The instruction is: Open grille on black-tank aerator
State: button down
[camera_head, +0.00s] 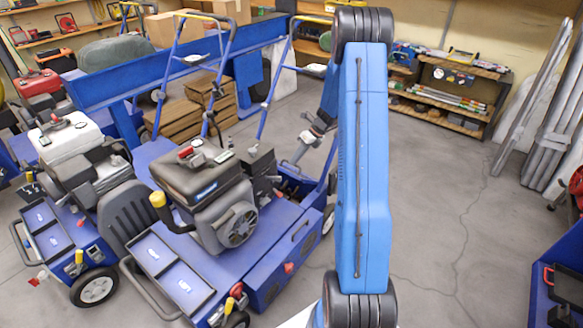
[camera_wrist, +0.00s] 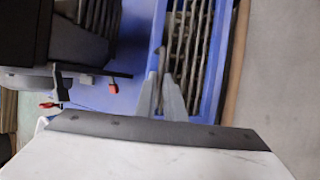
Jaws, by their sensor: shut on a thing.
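The black-tank aerator (camera_head: 200,185) stands in the middle of the head view, blue with a dark tank on top. Its grille (camera_wrist: 192,35) shows in the wrist view as dark slats inside a blue frame. My gripper (camera_wrist: 161,80) is at the left edge of that frame, with its two grey fingers shut on a small dark handle (camera_wrist: 162,57). In the head view my gripper (camera_head: 295,163) reaches down at the aerator's far right corner. How far the grille stands open is hard to tell.
A white-tank aerator (camera_head: 75,145) stands close on the left. Blue push handles (camera_head: 170,55) rise behind the machines. A shelf (camera_head: 440,95) and grey pipes (camera_head: 550,120) line the right side. The concrete floor (camera_head: 450,220) on the right is clear.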

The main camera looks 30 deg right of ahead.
jog(key=w+d, duration=0.2)
jog(key=d, duration=0.4)
jog(key=shift+d+r, duration=0.25)
jog(key=shift+r, duration=0.05)
jog(key=c, duration=1.8)
grip_release()
jog(key=shift+f, duration=0.15)
jog(key=shift+c, duration=0.2)
jog(key=shift+w, duration=0.1)
jog(key=shift+r, duration=0.2)
notch_tip(320, 180, up, 10)
